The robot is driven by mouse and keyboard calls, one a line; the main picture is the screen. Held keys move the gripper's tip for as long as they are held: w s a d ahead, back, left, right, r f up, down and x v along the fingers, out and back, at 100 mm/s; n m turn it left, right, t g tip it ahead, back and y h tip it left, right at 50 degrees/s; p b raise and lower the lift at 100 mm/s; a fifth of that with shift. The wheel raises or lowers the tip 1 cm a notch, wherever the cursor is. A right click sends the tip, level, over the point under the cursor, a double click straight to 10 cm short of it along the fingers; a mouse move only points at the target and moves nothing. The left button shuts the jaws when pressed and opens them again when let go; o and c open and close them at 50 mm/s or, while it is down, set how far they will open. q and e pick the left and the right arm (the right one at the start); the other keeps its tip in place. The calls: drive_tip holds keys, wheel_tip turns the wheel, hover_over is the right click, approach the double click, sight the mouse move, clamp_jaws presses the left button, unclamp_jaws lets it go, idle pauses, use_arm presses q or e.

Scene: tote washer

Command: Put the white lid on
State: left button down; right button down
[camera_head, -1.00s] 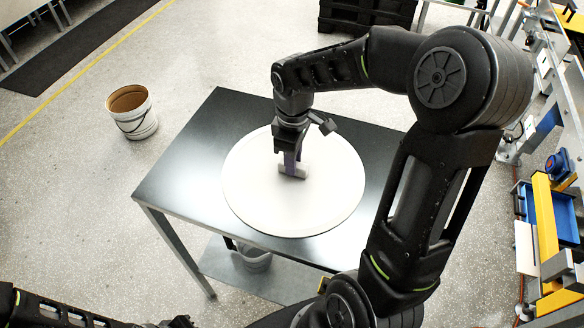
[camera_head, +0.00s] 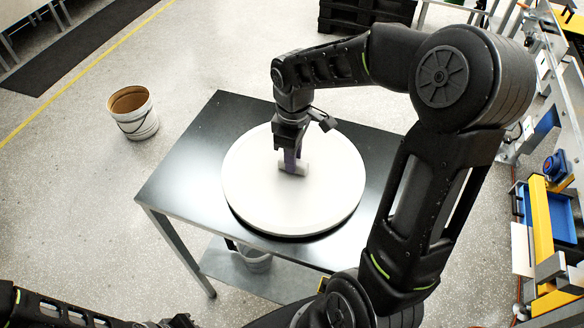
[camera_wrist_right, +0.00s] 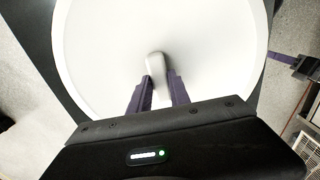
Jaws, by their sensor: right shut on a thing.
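The white lid (camera_head: 255,198) is a large round disc over the black-topped table (camera_head: 185,165), with a dark shadow under its near edge. It looks raised slightly off the top and roughly level. It fills much of the right wrist view (camera_wrist_right: 100,45). My right gripper (camera_head: 293,162) is at the lid's middle, pointing down. Its purple fingers (camera_wrist_right: 159,85) are shut on the lid's pale handle (camera_wrist_right: 155,66). What lies directly beneath the lid is hidden. Part of my left arm shows at the bottom left, but its fingers are out of view.
An open pail (camera_head: 134,113) with a brown inside stands on the floor left of the table. Another pail (camera_head: 254,260) sits on the table's lower shelf. Yellow and blue equipment (camera_head: 550,215) stands at the right. The table's left part is bare.

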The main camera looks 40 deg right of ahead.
sight(229, 164)
drive_tip(key=shift+r+p, duration=0.45)
drive_tip(key=shift+r, duration=0.35)
drive_tip(key=w+a+m, duration=0.2)
drive_tip(key=w+a, duration=0.1)
drive_tip(key=a, duration=0.1)
drive_tip(key=w+a+m, duration=0.2)
drive_tip(key=w+a, duration=0.2)
drive_tip(key=w+a+m, duration=0.3)
drive_tip(key=a, duration=0.1)
drive_tip(key=shift+w+a+r, duration=0.25)
drive_tip(key=shift+s+d, duration=0.1)
drive_tip(key=shift+d, duration=0.05)
